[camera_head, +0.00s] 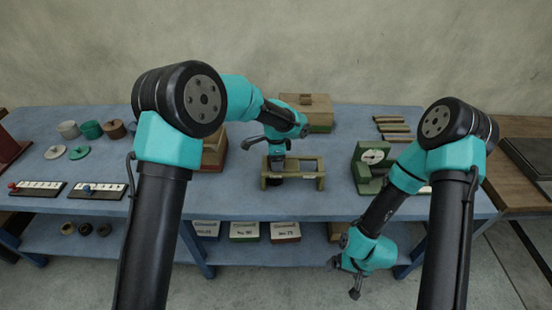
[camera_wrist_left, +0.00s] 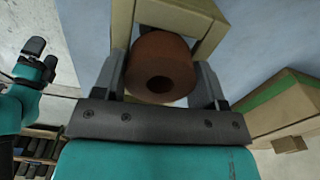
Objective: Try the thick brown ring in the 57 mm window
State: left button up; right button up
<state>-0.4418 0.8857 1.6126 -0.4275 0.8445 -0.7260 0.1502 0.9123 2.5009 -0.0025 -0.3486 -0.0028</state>
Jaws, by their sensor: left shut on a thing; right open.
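My left gripper (camera_head: 277,165) is down at the olive-tan window frame (camera_head: 307,178) on the blue table, over its left part. In the left wrist view, the gripper is shut on the thick brown ring (camera_wrist_left: 150,82), with one finger on each side. The ring's round face and dark centre hole point toward the camera. The window frame (camera_wrist_left: 178,15) lies close around and behind the ring; I cannot tell how far the ring is inside the window. No size marking is readable. My right gripper (camera_head: 352,277) is open and empty, low in front of the table.
A green dial instrument (camera_head: 371,160) stands right of the frame. A lidded box (camera_head: 307,110) stands behind. Cups (camera_head: 91,129), lids and two knobbed boards (camera_head: 97,190) are on the left. The lower shelf holds several rings (camera_head: 85,229) and labelled boxes (camera_head: 244,231).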

pick_arm(q)
jog(key=o, duration=1.1)
jog(key=shift+r, duration=0.15)
jog(key=shift+r, duration=3.35)
